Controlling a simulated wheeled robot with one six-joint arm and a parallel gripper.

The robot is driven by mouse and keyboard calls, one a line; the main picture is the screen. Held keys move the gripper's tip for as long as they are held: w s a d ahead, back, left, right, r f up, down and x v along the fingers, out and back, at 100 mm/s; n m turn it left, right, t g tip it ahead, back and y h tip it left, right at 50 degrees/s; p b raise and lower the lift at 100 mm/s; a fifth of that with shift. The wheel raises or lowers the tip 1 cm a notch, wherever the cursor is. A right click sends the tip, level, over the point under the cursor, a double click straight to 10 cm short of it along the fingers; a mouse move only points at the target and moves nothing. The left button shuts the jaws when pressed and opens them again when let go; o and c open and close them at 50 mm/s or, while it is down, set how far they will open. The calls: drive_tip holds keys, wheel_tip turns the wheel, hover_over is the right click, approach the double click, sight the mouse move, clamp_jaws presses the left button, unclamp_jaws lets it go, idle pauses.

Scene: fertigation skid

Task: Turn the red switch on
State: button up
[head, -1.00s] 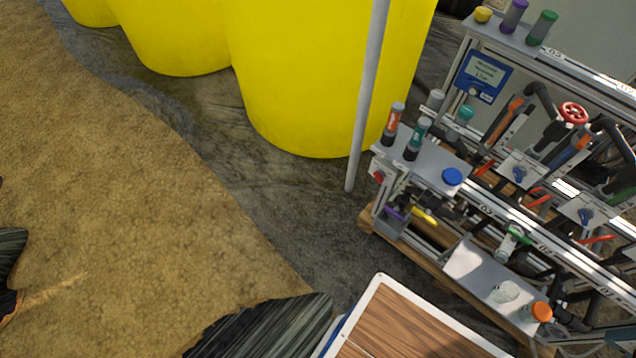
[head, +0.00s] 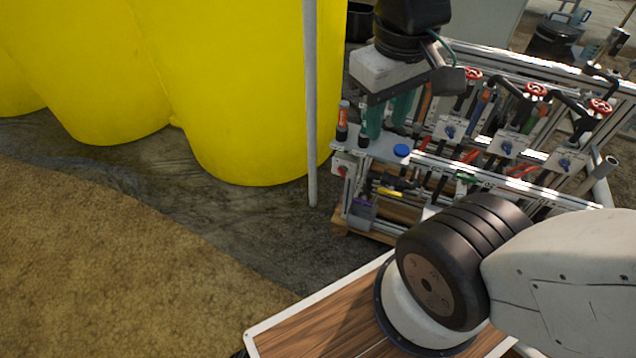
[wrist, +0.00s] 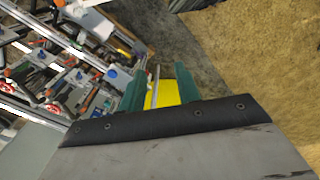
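The red switch (head: 342,171) is a small red knob on a pale box at the left end of the skid, low below the grey shelf, in the head view. It is too small to tell its setting. My gripper (head: 387,116) has two green fingers pointing down, above and to the right of the switch, apart from it. In the wrist view my gripper (wrist: 160,88) has its fingers spread with nothing between them. I cannot make out the red switch there.
A red-orange bottle (head: 343,120) and a blue cap (head: 401,150) stand on the shelf near my gripper. Blue switches (head: 449,131) and red handwheels (head: 535,90) lie to the right. A grey pole (head: 311,110) and yellow tanks (head: 235,95) stand left.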

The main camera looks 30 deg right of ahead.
drive_tip(key=w+d+f+n+g+h, duration=0.3)
drive_tip(key=w+d+g+h, duration=0.1)
drive_tip(key=w+d, duration=0.3)
drive_tip(key=n+t+h, duration=0.8)
drive_tip(key=n+h, duration=0.5)
drive_tip(key=n, duration=0.9)
hover_over(341, 174)
drive_tip(key=s+v, duration=0.1)
drive_tip(key=v, duration=0.4)
wheel_tip(341, 174, down, 35)
drive_tip(key=s+a+f+n+t+y, duration=0.1)
drive_tip(key=s+f+n+t+y, duration=0.3)
drive_tip(key=f, duration=0.6)
drive_tip(key=w+a+f+n+t, duration=0.1)
drive_tip(key=f+n+t, duration=0.1)
drive_tip(key=f+n, duration=0.5)
drive_tip(key=shift+m, duration=0.9)
drive_tip(key=w+d, duration=0.1)
drive_tip(key=w+d+f, duration=0.1)
drive_tip(key=d, duration=0.1)
drive_tip(key=w+d+f, duration=0.1)
drive_tip(key=w+d, duration=0.1)
drive_tip(key=shift+w+d+f, duration=0.1)
drive_tip(key=shift+d+f, duration=0.05)
drive_tip(key=shift+d, duration=0.1)
clamp_jaws()
